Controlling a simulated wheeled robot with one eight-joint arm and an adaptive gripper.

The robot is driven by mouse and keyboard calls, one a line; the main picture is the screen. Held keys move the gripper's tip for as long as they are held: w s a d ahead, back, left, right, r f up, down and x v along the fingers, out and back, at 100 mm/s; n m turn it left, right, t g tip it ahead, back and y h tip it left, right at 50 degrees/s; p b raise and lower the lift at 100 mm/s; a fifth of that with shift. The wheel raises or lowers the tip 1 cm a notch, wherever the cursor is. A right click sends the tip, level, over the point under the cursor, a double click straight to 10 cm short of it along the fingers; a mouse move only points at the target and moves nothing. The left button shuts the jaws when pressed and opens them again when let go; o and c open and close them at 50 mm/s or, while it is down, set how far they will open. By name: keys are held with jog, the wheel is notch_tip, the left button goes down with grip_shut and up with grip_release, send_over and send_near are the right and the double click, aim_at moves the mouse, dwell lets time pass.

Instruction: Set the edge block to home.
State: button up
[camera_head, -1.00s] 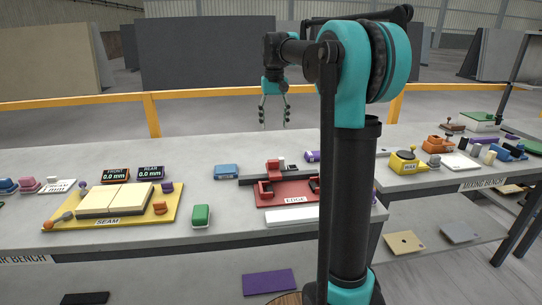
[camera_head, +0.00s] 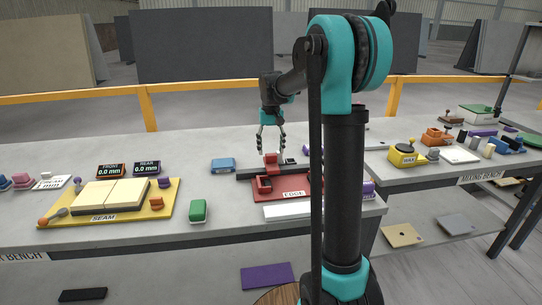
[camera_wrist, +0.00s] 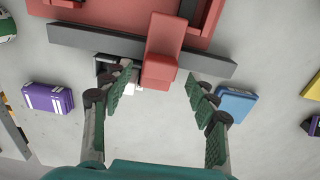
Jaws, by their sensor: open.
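The red edge block (camera_head: 270,159) sits on a dark grey rail (camera_head: 245,173) at the back of the red EDGE fixture (camera_head: 288,193). In the wrist view the block (camera_wrist: 162,52) straddles the rail (camera_wrist: 95,38), with the red fixture base (camera_wrist: 120,12) beyond. My gripper (camera_head: 271,152) is open, its fingers pointing down over the block. In the wrist view the open fingers (camera_wrist: 158,90) stand apart on either side of the block's near end, with nothing between them gripped. My arm hides part of the fixture's right side.
A blue block (camera_head: 223,165) lies left of the rail; it also shows in the wrist view (camera_wrist: 236,104). A purple block (camera_wrist: 48,98) and a small white and dark part (camera_wrist: 118,72) lie nearby. The yellow SEAM fixture (camera_head: 160,208) and a green block (camera_head: 198,211) stand left.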

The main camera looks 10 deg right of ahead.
aim_at(271, 154)
jog(key=shift+f, duration=1.7)
grip_shut()
